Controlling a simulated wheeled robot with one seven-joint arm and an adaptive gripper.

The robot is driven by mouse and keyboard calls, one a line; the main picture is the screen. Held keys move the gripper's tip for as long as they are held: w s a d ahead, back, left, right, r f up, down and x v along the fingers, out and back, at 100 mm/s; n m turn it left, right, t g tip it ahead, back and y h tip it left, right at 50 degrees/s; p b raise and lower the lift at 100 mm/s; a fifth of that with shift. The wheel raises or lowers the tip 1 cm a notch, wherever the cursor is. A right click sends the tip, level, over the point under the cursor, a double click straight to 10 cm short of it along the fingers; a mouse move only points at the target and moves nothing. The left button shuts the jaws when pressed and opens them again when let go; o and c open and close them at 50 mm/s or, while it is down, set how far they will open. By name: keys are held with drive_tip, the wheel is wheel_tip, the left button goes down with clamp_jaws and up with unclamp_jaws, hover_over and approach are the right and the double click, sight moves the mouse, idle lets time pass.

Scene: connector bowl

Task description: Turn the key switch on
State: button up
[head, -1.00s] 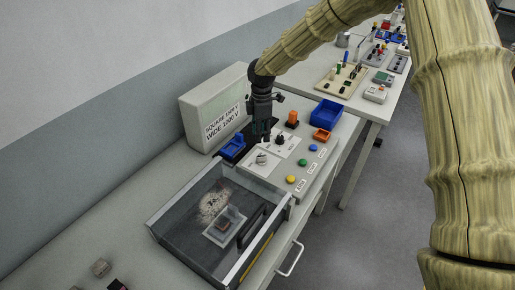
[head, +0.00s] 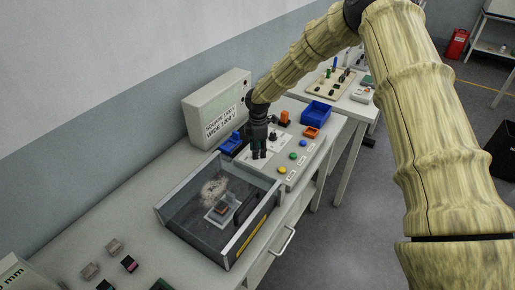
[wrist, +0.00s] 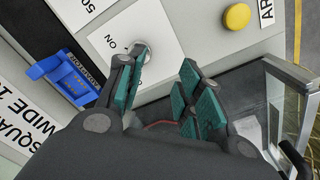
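The key switch (wrist: 147,57) is a round silver fitting on a white plate (wrist: 135,35) marked ON, seen in the wrist view. One finger covers part of it, so the key's angle cannot be told. My gripper (wrist: 165,70) has teal pads standing apart with nothing held between them. Its left finger overlaps the switch in the picture; whether it touches cannot be told. In the head view my gripper (head: 259,153) points down over the near end of the grey control panel (head: 293,167) and hides the switch.
A clear-lidded case (head: 222,212) stands just in front of the panel. A blue holder (head: 232,144) and a large grey box (head: 215,108) are at the left. Yellow (head: 282,170), green and blue buttons line the panel's right side. A blue bin (head: 316,112) is behind.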

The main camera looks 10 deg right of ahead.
drive_tip(key=shift+g, duration=0.3)
drive_tip(key=w+f, duration=0.4)
drive_tip(key=shift+s+r, duration=0.15)
drive_tip(key=c, duration=0.5)
drive_tip(key=shift+s+r, duration=0.15)
drive_tip(key=shift+s, duration=0.1)
drive_tip(key=shift+c, duration=1.3)
drive_tip(key=shift+s+r, duration=0.15)
drive_tip(key=shift+s, duration=0.15)
clamp_jaws()
drive_tip(key=shift+w+f, duration=0.1)
drive_tip(key=shift+f, duration=0.15)
